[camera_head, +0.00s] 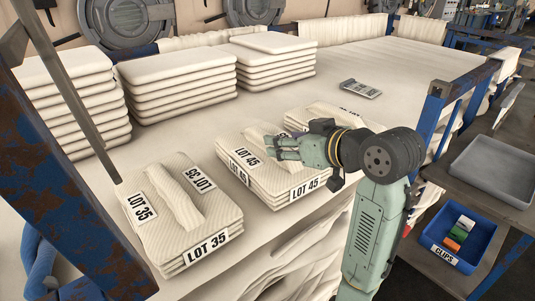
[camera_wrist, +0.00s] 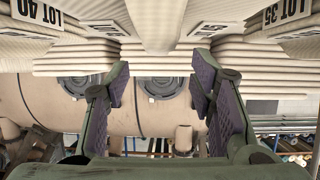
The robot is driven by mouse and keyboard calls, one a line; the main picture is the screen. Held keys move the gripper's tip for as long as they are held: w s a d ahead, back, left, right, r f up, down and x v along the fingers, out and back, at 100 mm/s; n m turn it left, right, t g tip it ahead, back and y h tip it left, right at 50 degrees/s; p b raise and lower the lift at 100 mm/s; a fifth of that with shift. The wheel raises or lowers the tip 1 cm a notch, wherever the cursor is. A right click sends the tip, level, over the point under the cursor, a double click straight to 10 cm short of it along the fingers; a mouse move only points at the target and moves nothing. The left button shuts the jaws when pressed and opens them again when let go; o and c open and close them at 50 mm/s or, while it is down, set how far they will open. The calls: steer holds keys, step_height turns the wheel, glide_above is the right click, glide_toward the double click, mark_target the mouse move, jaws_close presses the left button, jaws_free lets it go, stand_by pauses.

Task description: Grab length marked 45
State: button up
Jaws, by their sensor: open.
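The cream cloth stack marked LOT 45 (camera_head: 228,153) lies in the middle of the front row on the table, with a raised fold along its top. Its labels show on its front and side. My gripper (camera_head: 287,148) is over its top, and hides part of the fold. In the wrist view my gripper (camera_wrist: 160,88) is open, its two purple-padded fingers apart with no cloth between them. The fold (camera_wrist: 158,22) shows above the gap between the fingers. Whether a finger touches the cloth, I cannot tell.
A LOT 35 stack (camera_head: 160,235) lies to the left, and another folded stack (camera_head: 325,112) to the right. A LOT 40 label (camera_wrist: 37,11) shows in the wrist view. Taller stacks (camera_head: 180,85) stand behind. A blue CLIPS bin (camera_head: 484,240) and grey tray (camera_head: 490,168) are right.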

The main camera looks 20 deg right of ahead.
steer(key=shift+p+x, duration=0.95)
steer(key=shift+x, duration=2.2)
steer(key=shift+s+d+f, duration=0.1)
steer(key=shift+f, duration=0.05)
steer(key=shift+c, duration=0.4)
jaws_close()
